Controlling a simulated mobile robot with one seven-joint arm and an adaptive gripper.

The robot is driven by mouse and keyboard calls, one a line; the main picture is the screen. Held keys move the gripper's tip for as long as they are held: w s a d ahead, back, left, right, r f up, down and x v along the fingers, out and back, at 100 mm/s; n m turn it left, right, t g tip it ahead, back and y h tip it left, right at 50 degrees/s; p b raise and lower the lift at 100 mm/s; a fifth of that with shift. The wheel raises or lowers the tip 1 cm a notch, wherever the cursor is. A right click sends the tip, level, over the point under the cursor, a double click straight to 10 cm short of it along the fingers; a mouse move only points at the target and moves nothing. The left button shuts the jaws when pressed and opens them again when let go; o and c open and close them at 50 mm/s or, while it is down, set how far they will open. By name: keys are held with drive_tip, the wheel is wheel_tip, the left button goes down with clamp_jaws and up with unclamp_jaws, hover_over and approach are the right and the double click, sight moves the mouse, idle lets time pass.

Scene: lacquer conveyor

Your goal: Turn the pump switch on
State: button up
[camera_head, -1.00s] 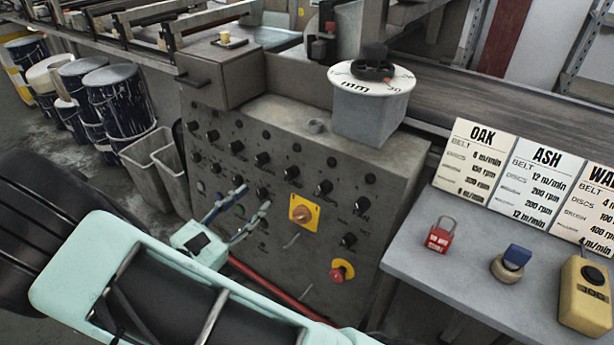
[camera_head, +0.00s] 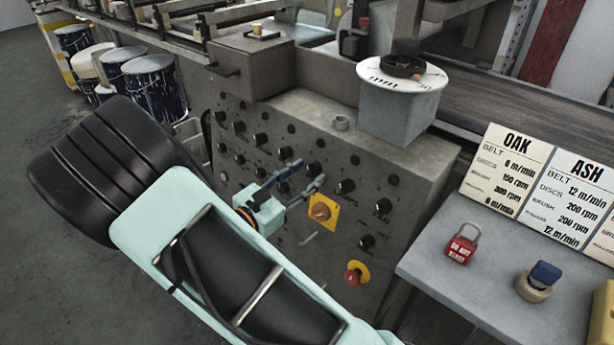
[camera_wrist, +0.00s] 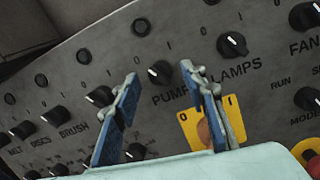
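The pump switch is a black rotary knob (camera_wrist: 160,72) above the word PUMP in the wrist view. Its white mark points to the upper left, towards the 0 side. In the head view it appears to be the knob (camera_head: 316,170) just beyond my fingertips. My gripper (camera_wrist: 162,76) is open and empty. Its two blue-grey fingers appear on either side of the pump knob in the wrist view. In the head view my gripper (camera_head: 309,173) is in front of the grey control panel (camera_head: 290,118). Whether the fingers touch the knob or panel I cannot tell.
The lamps knob (camera_wrist: 232,45) is right of the pump knob. A yellow plate with an orange switch (camera_head: 322,211) lies close below the right finger. A red stop button (camera_head: 355,273) is lower. A side table (camera_head: 460,290) holds a red padlock (camera_head: 461,243).

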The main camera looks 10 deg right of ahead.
drive_tip(key=shift+w+d, duration=0.3)
drive_tip(key=shift+d, duration=0.1)
drive_tip(key=shift+c, duration=0.2)
clamp_jaws()
drive_tip(key=shift+m, duration=0.5)
drive_tip(key=m+g+b, duration=0.1)
drive_tip(key=m, duration=0.3)
drive_tip(key=m+g+b, duration=0.1)
drive_tip(key=m, duration=0.3)
drive_tip(key=m+h+b, duration=0.1)
drive_tip(key=m, duration=0.3)
drive_tip(key=shift+w+a+g, duration=0.15)
drive_tip(key=shift+g, duration=0.25)
drive_tip(key=shift+m+b, duration=0.35)
drive_tip(key=shift+m, duration=0.15)
